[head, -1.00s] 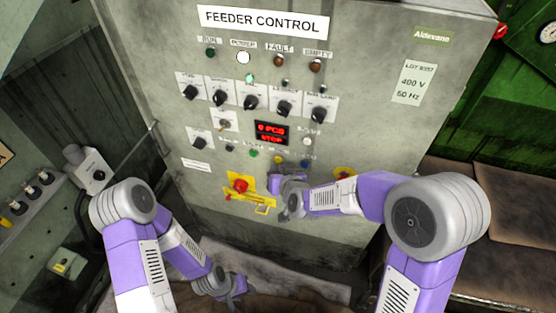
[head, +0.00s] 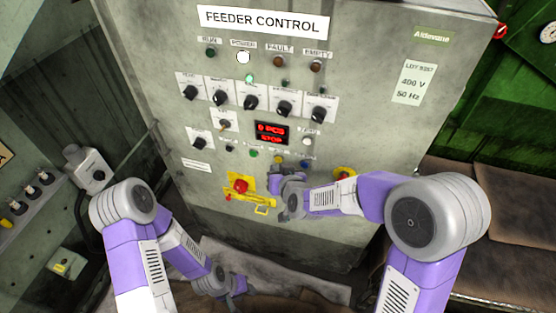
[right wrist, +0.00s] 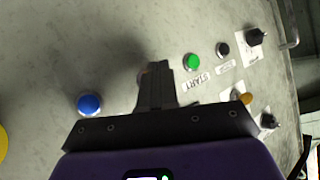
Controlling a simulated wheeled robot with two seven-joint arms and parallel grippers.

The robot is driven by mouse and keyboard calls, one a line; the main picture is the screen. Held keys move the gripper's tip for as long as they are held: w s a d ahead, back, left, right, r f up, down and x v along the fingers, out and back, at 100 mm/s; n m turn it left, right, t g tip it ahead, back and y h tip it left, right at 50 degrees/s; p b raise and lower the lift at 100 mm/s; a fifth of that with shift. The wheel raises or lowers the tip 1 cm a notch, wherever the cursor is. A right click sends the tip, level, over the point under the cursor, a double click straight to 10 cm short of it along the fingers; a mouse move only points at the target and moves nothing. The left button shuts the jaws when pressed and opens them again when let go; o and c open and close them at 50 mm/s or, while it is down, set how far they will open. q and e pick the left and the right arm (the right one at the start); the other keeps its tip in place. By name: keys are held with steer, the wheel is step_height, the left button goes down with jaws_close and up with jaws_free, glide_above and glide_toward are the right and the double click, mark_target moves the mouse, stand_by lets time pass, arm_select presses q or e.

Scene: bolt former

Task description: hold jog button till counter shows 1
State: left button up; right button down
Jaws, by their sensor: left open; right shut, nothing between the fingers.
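The counter display (head: 271,133) on the feeder control panel reads "0 PCS" with "STOP" below it in red. Below it is a row of buttons: black (head: 229,149), green (head: 253,153), yellow (head: 279,160) and blue (head: 305,163). I cannot read which is labelled jog. My right gripper (head: 277,176) is shut and empty, its tips just below the yellow button. Contact cannot be told. My left gripper (head: 238,286) is open, low down.
A red emergency-stop knob (head: 240,186) on a yellow plate sits left of my right gripper. Another yellow-ringed control (head: 344,173) is partly behind the right forearm. Selector knobs (head: 250,102) line the panel above the display.

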stand_by(0.6)
steer(key=shift+w+d, duration=0.15)
steer(key=shift+w, duration=0.25)
